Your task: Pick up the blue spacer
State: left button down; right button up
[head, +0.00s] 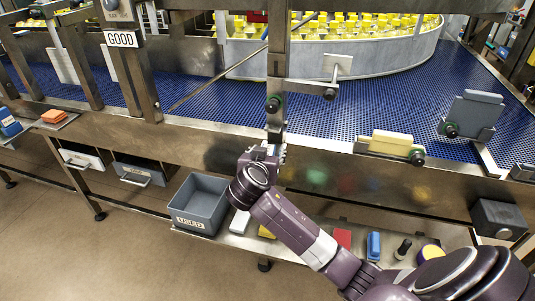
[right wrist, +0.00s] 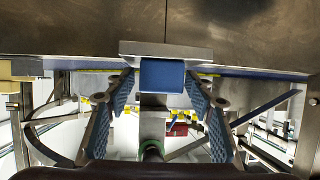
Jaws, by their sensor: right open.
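In the right wrist view a blue block (right wrist: 162,74), which looks like the blue spacer, sits below a metal plate, between my open fingers. I cannot tell whether either finger touches it. In the head view my right gripper (head: 266,153) is at the lower end of the middle metal post, and this block is hidden there. The right gripper (right wrist: 161,88) shows its two blue textured pads, one on each side of the block. Another blue piece (head: 374,246) lies on the lower shelf in the head view. My left gripper is not in view.
A grey bin marked USED (head: 181,220) stands left of my right arm. The lower shelf holds a red piece (head: 342,238) and a yellow round one (head: 431,252). The blue conveyor (head: 400,100) lies behind the front rail. A yellow block (head: 391,141) sits at the rail.

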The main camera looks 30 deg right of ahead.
jog(key=shift+c, duration=0.3)
jog(key=c, duration=1.2)
jog(key=shift+r, duration=0.1)
